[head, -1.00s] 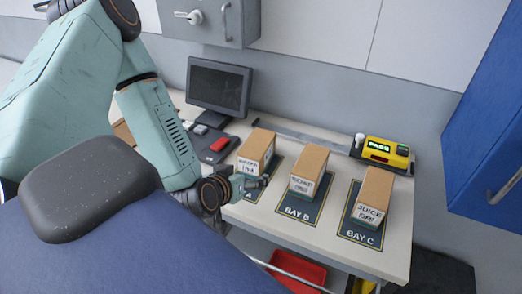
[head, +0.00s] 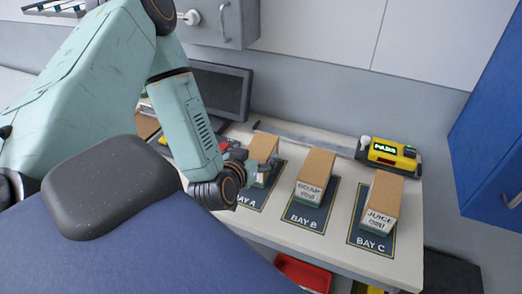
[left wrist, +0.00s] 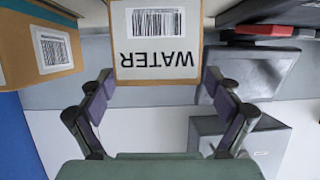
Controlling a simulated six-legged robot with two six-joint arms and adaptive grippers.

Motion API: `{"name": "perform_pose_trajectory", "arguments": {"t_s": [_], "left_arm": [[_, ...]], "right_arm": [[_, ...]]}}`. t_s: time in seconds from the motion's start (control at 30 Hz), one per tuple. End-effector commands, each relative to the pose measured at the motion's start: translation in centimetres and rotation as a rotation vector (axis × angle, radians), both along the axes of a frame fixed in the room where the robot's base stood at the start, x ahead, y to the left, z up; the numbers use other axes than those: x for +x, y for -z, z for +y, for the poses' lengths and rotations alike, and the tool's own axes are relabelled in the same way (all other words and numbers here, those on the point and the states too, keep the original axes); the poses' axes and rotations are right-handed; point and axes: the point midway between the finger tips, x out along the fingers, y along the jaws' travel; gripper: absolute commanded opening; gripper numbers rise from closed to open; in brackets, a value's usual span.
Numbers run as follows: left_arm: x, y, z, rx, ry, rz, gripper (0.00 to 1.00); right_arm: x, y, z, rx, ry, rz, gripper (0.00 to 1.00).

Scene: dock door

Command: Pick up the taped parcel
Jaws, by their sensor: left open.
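Three brown cardboard boxes stand in a row on the bench. The left box (head: 264,146) is on the BAY A mat; its face reads WATER in the left wrist view (left wrist: 156,38). The SOAP box (head: 314,174) is on BAY B and the JUICE box (head: 382,198) on BAY C. I cannot make out which one is taped. My left gripper (head: 248,167) is at the front of the WATER box, partly hiding it. In the left wrist view its fingers (left wrist: 157,78) are open, with the WATER box centred between the tips. My right gripper is not in view.
A yellow device with a lit display (head: 387,153) stands at the bench's back right. A dark monitor (head: 218,88) is behind my left arm. A blue cabinet (head: 491,135) hangs at the right. A red bin (head: 303,272) sits below the bench. Another labelled box (left wrist: 50,45) is close by.

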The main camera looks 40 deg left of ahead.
Motion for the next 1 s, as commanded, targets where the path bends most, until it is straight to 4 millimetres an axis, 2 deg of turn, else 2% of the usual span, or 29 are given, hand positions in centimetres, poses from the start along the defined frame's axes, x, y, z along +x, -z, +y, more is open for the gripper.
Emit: {"name": "perform_pose_trajectory", "arguments": {"t_s": [0.3,0.6,1.0], "left_arm": [[3.6,1.7,1.1,0.000,0.003,0.000,0.91],[4.0,1.8,1.4,-0.002,0.002,0.000,0.91],[3.9,1.8,1.4,-0.002,0.002,0.000,0.57]], "right_arm": [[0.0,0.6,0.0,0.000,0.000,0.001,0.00],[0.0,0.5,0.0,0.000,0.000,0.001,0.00],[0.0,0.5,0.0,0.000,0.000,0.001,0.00]]}}
